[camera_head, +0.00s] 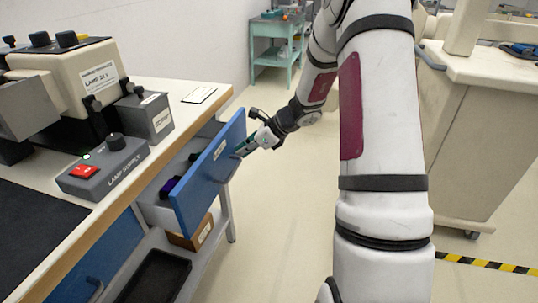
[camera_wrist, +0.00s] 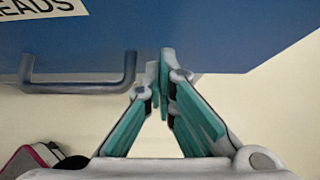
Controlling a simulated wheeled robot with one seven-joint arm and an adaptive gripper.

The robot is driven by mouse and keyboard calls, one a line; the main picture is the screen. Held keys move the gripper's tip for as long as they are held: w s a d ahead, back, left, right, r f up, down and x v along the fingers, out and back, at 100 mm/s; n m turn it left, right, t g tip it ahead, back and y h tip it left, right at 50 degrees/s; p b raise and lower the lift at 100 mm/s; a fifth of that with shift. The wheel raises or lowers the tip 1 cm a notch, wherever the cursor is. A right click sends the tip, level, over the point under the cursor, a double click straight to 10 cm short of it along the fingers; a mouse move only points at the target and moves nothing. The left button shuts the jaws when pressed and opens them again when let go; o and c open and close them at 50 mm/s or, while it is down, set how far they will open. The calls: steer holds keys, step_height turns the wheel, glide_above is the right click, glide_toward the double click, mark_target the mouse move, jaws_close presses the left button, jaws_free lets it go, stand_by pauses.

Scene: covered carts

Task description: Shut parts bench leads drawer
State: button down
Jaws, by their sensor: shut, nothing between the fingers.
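The leads drawer (camera_head: 210,170) has a blue front and stands pulled out from the bench, with dark and purple items inside. In the wrist view its blue front (camera_wrist: 220,35) fills the top, with a white label (camera_wrist: 38,8) ending in "EADS". Its bar handle (camera_wrist: 78,84) lies left of my fingertips. My gripper (camera_wrist: 162,62) is shut and empty, its tips at the lower part of the drawer front, right of the handle. I cannot tell whether they touch it. In the head view my gripper (camera_head: 243,150) is at the outer side of the front.
The bench (camera_head: 185,95) carries a lamp supply box (camera_head: 105,165) and other instruments. Below the drawer, a shelf holds a cardboard box (camera_head: 190,235) and a black tray (camera_head: 155,278). A covered cart (camera_head: 465,130) stands at right. The floor between is clear.

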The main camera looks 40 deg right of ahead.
steer(key=w+a, duration=0.2)
steer(key=w, duration=0.1)
steer(key=w+a, duration=0.2)
steer(key=w, duration=0.1)
steer(key=w+a, duration=0.3)
steer(key=shift+w+a, duration=0.1)
steer(key=shift+w, duration=0.05)
steer(key=shift+a+r, duration=0.1)
steer(key=shift+a, duration=0.05)
